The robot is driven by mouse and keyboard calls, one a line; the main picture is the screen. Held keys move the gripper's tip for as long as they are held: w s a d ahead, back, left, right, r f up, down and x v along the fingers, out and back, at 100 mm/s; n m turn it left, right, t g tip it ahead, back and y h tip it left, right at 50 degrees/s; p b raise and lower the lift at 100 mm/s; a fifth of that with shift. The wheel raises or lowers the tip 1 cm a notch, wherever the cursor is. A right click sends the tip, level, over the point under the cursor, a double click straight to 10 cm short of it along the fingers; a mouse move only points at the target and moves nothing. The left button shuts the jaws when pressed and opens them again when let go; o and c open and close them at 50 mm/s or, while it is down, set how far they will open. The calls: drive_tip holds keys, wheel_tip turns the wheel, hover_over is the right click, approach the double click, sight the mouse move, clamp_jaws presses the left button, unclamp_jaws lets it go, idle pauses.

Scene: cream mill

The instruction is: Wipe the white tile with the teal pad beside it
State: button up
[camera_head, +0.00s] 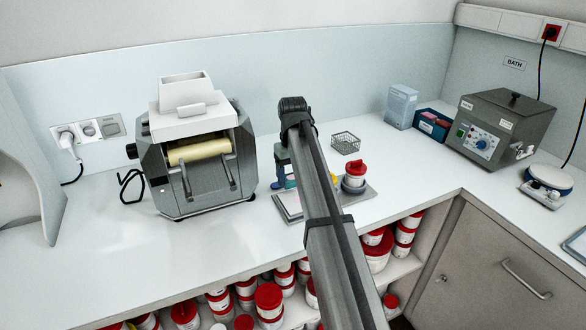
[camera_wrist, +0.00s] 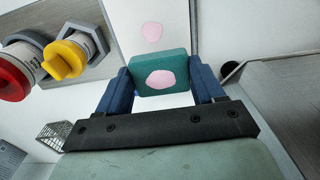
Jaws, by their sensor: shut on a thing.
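The teal pad (camera_wrist: 148,62) is between the blue fingers of my gripper (camera_wrist: 163,72) in the wrist view, with a pink patch on its visible face. The white tile (camera_wrist: 174,22) lies beyond and partly behind the pad, with a pink smear (camera_wrist: 153,32) on it. In the head view the tile (camera_head: 287,209) lies on the counter, and my gripper (camera_head: 282,184) is over its back part, partly hidden by my arm. I cannot tell if the pad touches the tile.
Right of the tile, a grey tray (camera_head: 361,194) holds a red-lidded jar (camera_head: 355,169) and a yellow-capped jar (camera_wrist: 66,60). A wire basket (camera_head: 345,142) stands behind. A roller mill (camera_head: 197,155) stands left. The counter's front edge is close, with red-lidded tubs below.

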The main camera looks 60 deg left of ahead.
sight(296, 197)
drive_tip(key=shift+f, duration=1.6)
drive_tip(key=shift+d+f, duration=0.15)
drive_tip(key=shift+d, duration=0.35)
drive_tip(key=shift+d+f, duration=0.15)
drive_tip(key=shift+d, duration=2.4)
drive_tip(key=shift+a+r, duration=0.15)
drive_tip(key=shift+a, duration=3)
drive_tip(key=shift+d+r, duration=0.1)
drive_tip(key=shift+r, duration=3.85)
